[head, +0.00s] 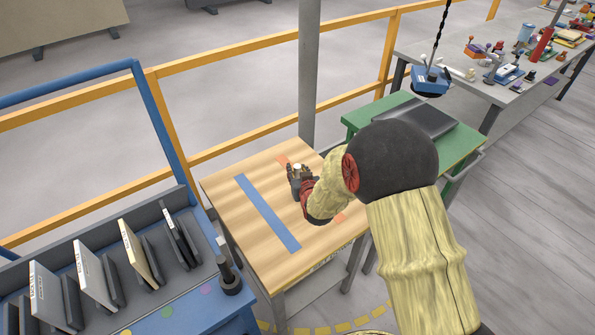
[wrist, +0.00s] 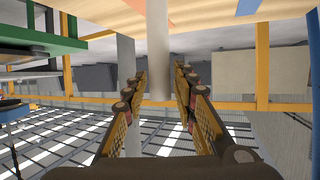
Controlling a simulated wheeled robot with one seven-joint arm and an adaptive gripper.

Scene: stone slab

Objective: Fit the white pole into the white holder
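The white pole (wrist: 157,40) stands out from the wooden tabletop (wrist: 90,18) in the wrist view, which looks upside down, with the tabletop along the top edge. My gripper (wrist: 159,73) is open, with one finger on each side of the pole and a visible gap on both sides. In the head view my gripper (head: 299,180) is low over the wooden table (head: 240,215), and a small white top of the pole (head: 298,167) shows at its fingers. I cannot make out the white holder in either view; my arm covers part of the table.
A blue strip (head: 266,212) lies on the table left of my gripper. A grey post (head: 309,70) rises behind the table. A blue rack with upright panels (head: 90,275) stands left, and a green table with a dark panel (head: 420,117) stands right. The table's left part is clear.

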